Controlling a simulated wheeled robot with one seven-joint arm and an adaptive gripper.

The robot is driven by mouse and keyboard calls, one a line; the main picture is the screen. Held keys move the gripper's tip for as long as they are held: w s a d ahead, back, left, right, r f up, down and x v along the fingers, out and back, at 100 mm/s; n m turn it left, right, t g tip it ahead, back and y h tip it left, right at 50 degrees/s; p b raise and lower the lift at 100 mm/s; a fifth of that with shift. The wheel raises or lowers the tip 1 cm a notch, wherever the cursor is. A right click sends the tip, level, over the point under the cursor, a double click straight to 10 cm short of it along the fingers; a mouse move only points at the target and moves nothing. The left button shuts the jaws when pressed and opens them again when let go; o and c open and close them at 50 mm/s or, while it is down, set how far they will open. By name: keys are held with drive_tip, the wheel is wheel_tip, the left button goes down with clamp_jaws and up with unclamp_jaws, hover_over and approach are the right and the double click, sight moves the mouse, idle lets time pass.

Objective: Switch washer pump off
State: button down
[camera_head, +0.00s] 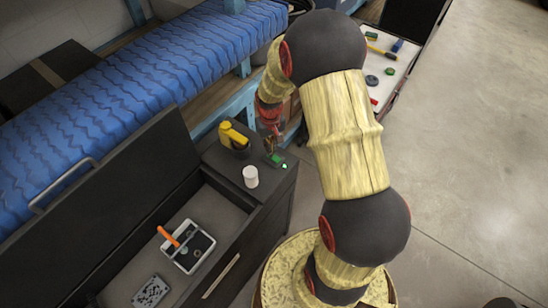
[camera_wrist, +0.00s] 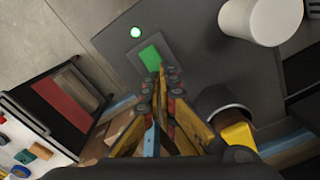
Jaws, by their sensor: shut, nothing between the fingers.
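The washer pump switch shows in the wrist view as a green rectangle (camera_wrist: 150,58) on a grey plate, with a lit green round lamp (camera_wrist: 136,32) beside it. It sits on the dark cabinet top; in the head view the small green switch (camera_head: 275,159) and its bright lamp (camera_head: 284,166) are near the cabinet's corner. My gripper (camera_wrist: 170,72) is shut and empty, its fingertips close to the green rectangle's lower right edge. I cannot tell whether they touch it. In the head view my gripper (camera_head: 270,145) is just above the switch, partly dark and small.
A white cylinder (camera_head: 251,177) and a yellow item in a dark cup (camera_head: 236,144) stand near the switch. An open drawer (camera_head: 218,206) holds a white tray with an orange-handled tool (camera_head: 168,237). A blue bench (camera_head: 140,75) lies behind. Open floor (camera_head: 470,150) is at right.

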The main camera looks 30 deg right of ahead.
drive_tip(key=shift+f+b, duration=0.55)
drive_tip(key=shift+f, duration=0.4)
idle(0.5)
drive_tip(key=shift+r+p, duration=2.25)
drive_tip(key=shift+r, duration=1.35)
